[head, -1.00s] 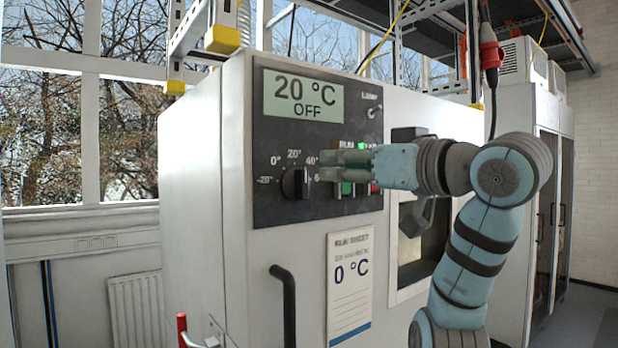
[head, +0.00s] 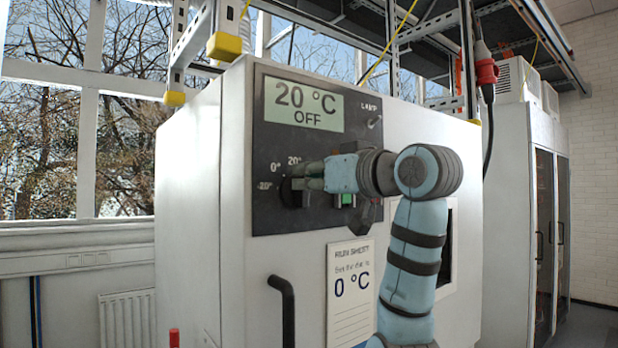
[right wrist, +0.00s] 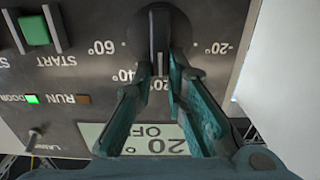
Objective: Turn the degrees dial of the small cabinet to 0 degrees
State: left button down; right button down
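The degrees dial is a black round knob with a raised grip bar, on the dark panel (head: 262,215) of the white cabinet (head: 190,190). It shows close up and upside down in the right wrist view as the dial (right wrist: 152,18). Its bar lies toward the 20° mark. My right gripper (head: 298,185) is at the dial in the head view and partly hides it. In the right wrist view its teal fingertips (right wrist: 162,62) lie on either side of the bar's end. I cannot tell whether they press on it. My left gripper is out of view.
The display (head: 302,105) reads 20 °C, OFF. A run sheet (head: 350,290) on the cabinet front reads 0 °C. A green START button (right wrist: 33,30) sits beside the dial, and a lamp switch (head: 374,122) is higher up. A black handle (head: 287,315) sticks out below.

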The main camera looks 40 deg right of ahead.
jog(key=shift+a, duration=0.1)
jog(key=shift+n, duration=0.3)
jog(key=n+p, duration=0.1)
jog(key=n, duration=0.1)
jog(key=n+p, duration=0.1)
jog(key=n, duration=0.1)
jog(key=shift+a, duration=0.4)
jog(key=shift+a+f+n+p, duration=0.15)
jog(key=shift+n+p, duration=0.35)
jog(key=shift+n, duration=0.25)
jog(key=shift+a+f+n+p, duration=0.15)
jog(key=shift+n+p, duration=0.35)
jog(key=shift+n, duration=0.25)
